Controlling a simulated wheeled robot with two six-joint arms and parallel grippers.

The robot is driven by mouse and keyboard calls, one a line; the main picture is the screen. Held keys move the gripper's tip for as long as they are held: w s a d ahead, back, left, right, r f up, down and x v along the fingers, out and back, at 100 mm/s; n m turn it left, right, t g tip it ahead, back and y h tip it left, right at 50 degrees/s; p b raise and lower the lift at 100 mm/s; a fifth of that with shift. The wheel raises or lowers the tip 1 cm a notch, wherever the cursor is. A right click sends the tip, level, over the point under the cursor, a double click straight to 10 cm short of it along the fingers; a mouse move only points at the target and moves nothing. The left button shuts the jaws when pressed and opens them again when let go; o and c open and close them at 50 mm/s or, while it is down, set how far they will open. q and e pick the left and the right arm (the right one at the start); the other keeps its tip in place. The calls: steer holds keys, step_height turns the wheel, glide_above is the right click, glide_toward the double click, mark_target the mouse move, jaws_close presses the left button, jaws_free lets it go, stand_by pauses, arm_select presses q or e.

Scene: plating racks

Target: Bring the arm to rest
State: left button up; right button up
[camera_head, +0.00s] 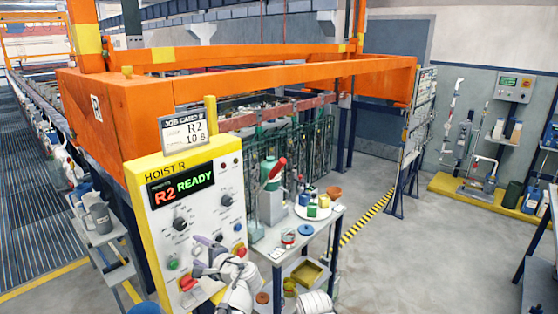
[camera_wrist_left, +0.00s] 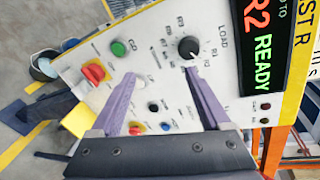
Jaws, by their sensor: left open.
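My left gripper (camera_head: 204,256) is open and empty in front of the lower part of the yellow-edged Hoist R control panel (camera_head: 152,205). In the left wrist view its two purple fingers (camera_wrist_left: 165,76) stand apart over the panel face. One fingertip is just below the black LOAD knob (camera_wrist_left: 190,48) in that picture; I cannot tell whether it touches. The panel display (camera_head: 183,188) reads R2 READY. My right gripper is not in view.
A green button (camera_wrist_left: 118,48) and a red switch (camera_wrist_left: 93,72) sit on the panel. A grey bench (camera_head: 312,232) with bottles and small containers stands right of the panel. A side shelf (camera_head: 100,236) holds a jug at left. Open floor (camera_head: 380,250) lies further right.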

arm_select(q)
steer(key=s+d+f+n+g+h, duration=0.3)
steer(key=s+d+f+g+h, duration=0.2)
steer(key=s+d+f, duration=0.3)
steer(key=s+d+f+n+g+h+b, duration=0.1)
steer(key=s+d+f+n+g+h, duration=0.3)
steer(key=s+d+f, duration=0.5)
steer(key=s+d+h, duration=0.1)
steer(key=s+d, duration=0.2)
steer(key=d, duration=0.2)
steer(key=shift+s+f+n+g+h, duration=0.3)
steer(key=shift+g, duration=0.1)
steer(key=shift+c, duration=0.2)
jaws_close()
stand_by(0.5)
stand_by(1.1)
